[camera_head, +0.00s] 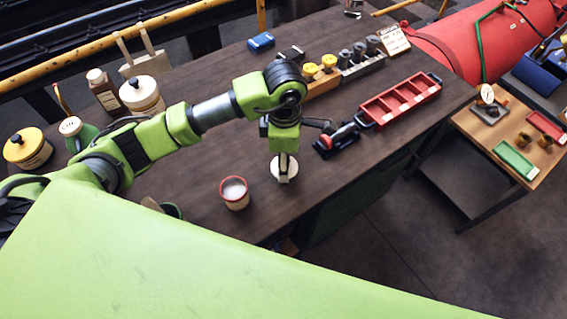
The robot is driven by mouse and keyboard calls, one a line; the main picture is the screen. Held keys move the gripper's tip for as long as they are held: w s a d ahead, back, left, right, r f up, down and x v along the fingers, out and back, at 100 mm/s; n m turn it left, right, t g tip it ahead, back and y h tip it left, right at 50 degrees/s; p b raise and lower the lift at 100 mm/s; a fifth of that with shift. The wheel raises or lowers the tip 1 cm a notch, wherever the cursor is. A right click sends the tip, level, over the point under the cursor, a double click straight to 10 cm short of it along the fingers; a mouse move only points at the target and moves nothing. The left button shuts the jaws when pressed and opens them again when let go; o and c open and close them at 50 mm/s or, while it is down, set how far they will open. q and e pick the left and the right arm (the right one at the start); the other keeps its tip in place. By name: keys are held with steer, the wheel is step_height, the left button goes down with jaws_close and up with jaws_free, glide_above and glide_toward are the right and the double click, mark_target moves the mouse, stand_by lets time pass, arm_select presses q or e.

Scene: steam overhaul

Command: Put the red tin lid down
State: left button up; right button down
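The red tin (234,194) stands open on the dark workbench, with white contents showing at its top. To its right and slightly farther back is a cream round lid (275,172), the likely red tin lid. My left gripper (284,168) points down over the lid's middle, its narrow fingers close together and seemingly shut on it. The fingers hide the lid's centre. I cannot tell whether the lid touches the bench. My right gripper is not in view.
The bench (335,185) is clear around the lid. A red compartment tray (400,101) and a black-and-red tool (337,140) lie to the right. Jars, including a cream tin (142,98) and a yellow-lidded tin (27,150), stand left. The bench's front edge is near.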

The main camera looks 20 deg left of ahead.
arm_select(q)
steer(key=f+p, duration=0.2)
steer(key=f, duration=0.1)
steer(key=shift+w+a, duration=0.1)
steer(key=shift+a, duration=0.1)
steer(key=shift+f, duration=0.2)
steer(key=shift+f, duration=0.1)
steer(key=shift+f+b, duration=0.15)
steer(key=shift+b, duration=0.2)
steer(key=o, duration=1.1)
